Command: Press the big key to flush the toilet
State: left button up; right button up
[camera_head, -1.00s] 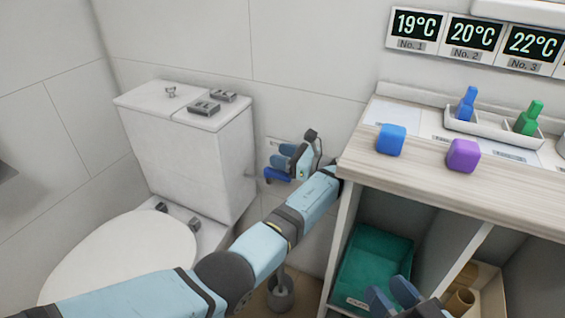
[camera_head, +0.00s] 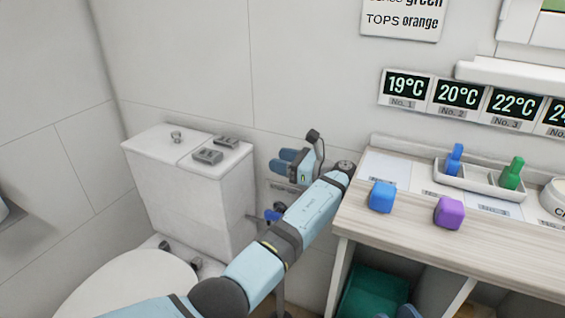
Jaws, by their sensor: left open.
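The white toilet (camera_head: 185,205) stands at the left with its lid down. On its tank top are two grey keys. The nearer key (camera_head: 208,156) looks larger than the farther key (camera_head: 228,142). My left gripper (camera_head: 284,161) is to the right of the tank, apart from it, near the wall. Its blue fingers point left toward the tank, open and empty. Only the blue fingertips of my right gripper (camera_head: 408,311) show at the bottom edge; the rest is out of frame.
A small knob (camera_head: 176,137) is on the tank's left part. A blue valve handle (camera_head: 272,215) is low beside the tank. The wooden counter (camera_head: 400,232) at right holds a blue block (camera_head: 382,197) and a purple block (camera_head: 449,212). The space above the tank is clear.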

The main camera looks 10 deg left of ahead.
aim_at(210, 157)
jog(key=k+j, duration=0.2)
jog(key=k, duration=0.3)
jog(key=k+j, duration=0.2)
jog(key=k, duration=0.25)
